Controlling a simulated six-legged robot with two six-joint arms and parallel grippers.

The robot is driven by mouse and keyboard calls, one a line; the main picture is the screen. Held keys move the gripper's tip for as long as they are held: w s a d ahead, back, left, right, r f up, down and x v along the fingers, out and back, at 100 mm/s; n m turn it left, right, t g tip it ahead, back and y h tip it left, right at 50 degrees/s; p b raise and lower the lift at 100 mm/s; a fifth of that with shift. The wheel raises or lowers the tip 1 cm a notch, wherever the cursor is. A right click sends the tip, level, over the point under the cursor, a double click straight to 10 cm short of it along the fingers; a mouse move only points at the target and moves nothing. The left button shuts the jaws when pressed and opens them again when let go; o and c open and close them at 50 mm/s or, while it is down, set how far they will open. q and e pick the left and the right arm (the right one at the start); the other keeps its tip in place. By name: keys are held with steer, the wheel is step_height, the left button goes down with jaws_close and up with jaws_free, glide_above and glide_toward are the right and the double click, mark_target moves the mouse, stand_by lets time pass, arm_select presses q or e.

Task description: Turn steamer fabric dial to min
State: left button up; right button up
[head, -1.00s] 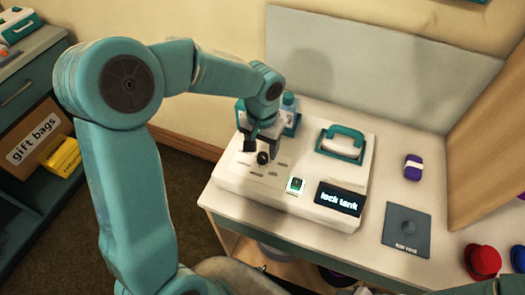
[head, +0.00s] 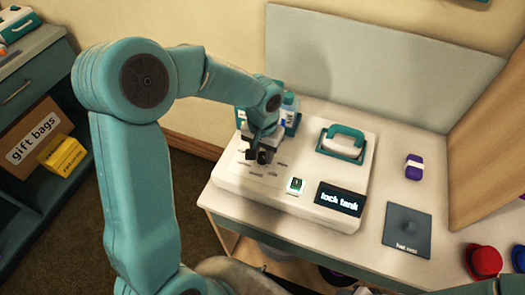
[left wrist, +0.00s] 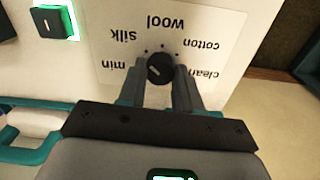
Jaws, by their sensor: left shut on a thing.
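The steamer base (head: 230,180) is a white unit on the table with a screen reading "lock tank" (head: 339,199). Its fabric dial (left wrist: 159,66) is a small dark round knob with a pale pointer mark, ringed by the words min, silk, wool, cotton and clean, upside down in the left wrist view. I cannot tell surely which word the mark faces. My left gripper (head: 262,155) is over the dial, and its fingers (left wrist: 160,82) are shut on the knob's sides. In the head view the gripper mostly hides the dial. My right gripper is not in view.
A lit green-edged switch (head: 296,185) sits beside the dial panel. A teal-handled steamer head (head: 343,142) rests on the base, and a bottle-like tank (head: 290,112) stands behind the gripper. A purple item (head: 413,167) and dark mat (head: 407,230) lie to the right.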

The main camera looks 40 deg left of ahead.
arm_select(q)
steer(key=shift+f+n+b, duration=0.1)
steer(key=shift+n+b, duration=0.6)
steer(key=shift+b, duration=0.05)
steer(key=shift+n+b, duration=1)
steer(key=shift+n, duration=0.2)
steer(key=n+b, duration=0.2)
steer(key=n, duration=0.1)
steer(key=shift+r+n+b, duration=0.2)
steer(key=shift+n+b, duration=0.35)
steer(key=shift+n, duration=1.15)
steer(key=o, duration=1)
steer(key=shift+s+d+r, duration=0.1)
steer(key=shift+o, duration=0.2)
